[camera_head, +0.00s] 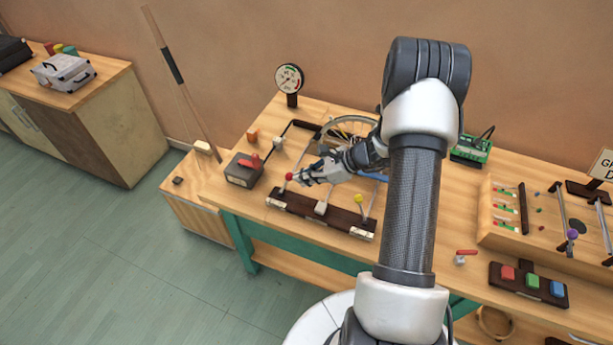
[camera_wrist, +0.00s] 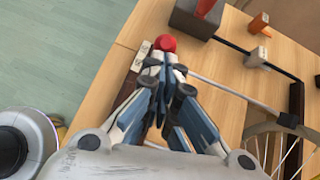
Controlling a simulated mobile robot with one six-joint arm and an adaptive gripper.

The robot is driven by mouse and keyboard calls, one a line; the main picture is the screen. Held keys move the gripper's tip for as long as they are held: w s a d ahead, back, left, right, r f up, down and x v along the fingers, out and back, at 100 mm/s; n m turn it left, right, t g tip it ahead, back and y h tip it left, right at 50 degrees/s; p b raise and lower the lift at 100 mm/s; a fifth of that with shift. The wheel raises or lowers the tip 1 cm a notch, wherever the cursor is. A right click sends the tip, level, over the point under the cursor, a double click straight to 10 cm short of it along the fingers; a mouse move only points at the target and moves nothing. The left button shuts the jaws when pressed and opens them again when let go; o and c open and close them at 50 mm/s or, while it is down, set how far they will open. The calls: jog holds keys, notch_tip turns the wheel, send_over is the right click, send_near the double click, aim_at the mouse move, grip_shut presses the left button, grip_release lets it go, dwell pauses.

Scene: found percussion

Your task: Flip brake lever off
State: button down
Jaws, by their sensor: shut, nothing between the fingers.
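A dark wooden bar (camera_head: 335,218) on the bench carries a lever with a red knob (camera_head: 289,177) at its left end and one with a yellow knob (camera_head: 359,199) at its right. Labels on the bar are too small to read, so I cannot tell which lever is the brake lever. My gripper (camera_head: 299,178) is shut and empty, its fingertips right beside the red knob. In the wrist view the red knob (camera_wrist: 165,44) shows just beyond the fingertips (camera_wrist: 160,65); I cannot tell whether they touch. The fingers hide the red lever's shaft.
A dark box with a red switch (camera_head: 249,162) stands to the left. A spoked wheel (camera_head: 350,128) is behind my gripper, with a dial (camera_head: 289,78) farther back. Red, green and blue buttons (camera_head: 532,282) sit at the right. The bench's front-left corner is clear.

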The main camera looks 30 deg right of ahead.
jog(key=shift+w+r+p, duration=0.1)
jog(key=shift+r+p, duration=0.1)
jog(key=shift+p, duration=0.1)
jog(key=w+a+r+g+h+p, duration=0.2)
jog(key=w+g+p, duration=0.1)
jog(key=p, duration=0.7)
jog(key=shift+w+a+r+h, duration=0.1)
jog(key=shift+a+r+h, duration=0.2)
jog(key=shift+a+r, duration=0.1)
jog(key=shift+w+a+f+g+p, duration=0.1)
jog(key=shift+w+a+g+p, duration=0.05)
jog(key=shift+w+a+p, duration=0.55)
jog(key=shift+w+a+f+g+p, duration=0.15)
jog(key=shift+w+a+p, duration=0.3)
jog(key=shift+w, duration=0.45)
jog(key=shift+r, duration=0.15)
jog(key=p+v, duration=0.2)
jog(key=v, duration=1.1)
jog(key=shift+p, duration=0.35)
